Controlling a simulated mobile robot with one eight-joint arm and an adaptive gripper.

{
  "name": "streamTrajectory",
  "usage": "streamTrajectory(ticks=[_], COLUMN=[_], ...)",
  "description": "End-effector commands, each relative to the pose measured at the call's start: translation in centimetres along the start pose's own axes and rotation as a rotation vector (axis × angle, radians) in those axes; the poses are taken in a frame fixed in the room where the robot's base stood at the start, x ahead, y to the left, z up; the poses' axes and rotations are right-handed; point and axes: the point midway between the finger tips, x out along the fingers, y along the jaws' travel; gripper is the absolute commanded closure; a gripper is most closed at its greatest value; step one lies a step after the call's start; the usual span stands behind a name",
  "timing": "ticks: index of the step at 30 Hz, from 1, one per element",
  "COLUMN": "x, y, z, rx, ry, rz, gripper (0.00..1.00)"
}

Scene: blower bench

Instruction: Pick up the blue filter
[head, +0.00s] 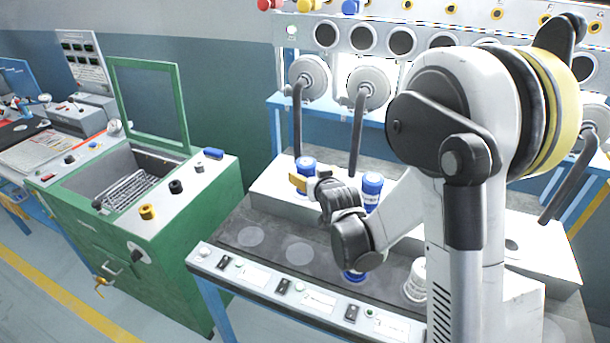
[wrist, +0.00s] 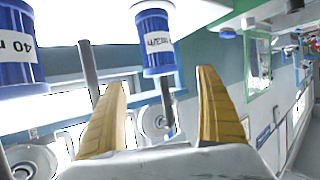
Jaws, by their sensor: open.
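A blue filter (head: 305,165) with a white label band stands upright on the bench's raised white ledge, partly hidden by my gripper (head: 308,181). A second blue filter (head: 372,186) stands to its right, and a third (head: 354,276) is lower, mostly behind my arm. In the wrist view, the scene looks upside down. My gripper (wrist: 160,100) shows two yellow fingers spread wide with nothing between them. A labelled blue filter (wrist: 158,58) is beyond the fingertips, roughly in line with the gap. Another blue filter (wrist: 15,45) marked "40" is at the left edge.
A white ribbed cylinder (head: 415,280) stands right of my forearm. Grey hoses (head: 357,135) hang from round fittings behind the filters. The bench's dark strip (head: 270,246) has clear room at left. A green cabinet (head: 170,245) with a raised lid frame stands farther left.

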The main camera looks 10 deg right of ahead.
Motion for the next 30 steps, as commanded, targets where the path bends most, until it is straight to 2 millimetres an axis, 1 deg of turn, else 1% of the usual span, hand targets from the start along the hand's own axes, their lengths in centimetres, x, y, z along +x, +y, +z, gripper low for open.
streamTrajectory(ticks=[1,3,6,11,14,18,21,26,27,29,30], x=[0.9,2.2,3.7,4.9,6.3,8.6,9.4,9.4,9.4,9.4,9.4], y=[0.0,0.0,0.0,0.1,0.1,0.1,0.1,0.1,0.1,0.1,0.1], z=[0.2,0.2,0.2,0.3,0.6,0.8,0.6,0.5,0.5,0.5,0.5], rx=[0.000,0.000,0.000,0.000,0.001,0.001,0.000,0.000,0.000,0.000,0.000], ry=[0.000,-0.001,-0.001,-0.001,-0.001,-0.001,-0.001,-0.001,-0.001,-0.001,-0.001], rz=[0.000,0.000,0.000,0.000,0.000,0.000,0.000,0.000,0.000,0.000,0.000], gripper=[0.15,0.15,0.15,0.15,0.15,0.15,0.15,0.15,0.17,0.36,0.48])
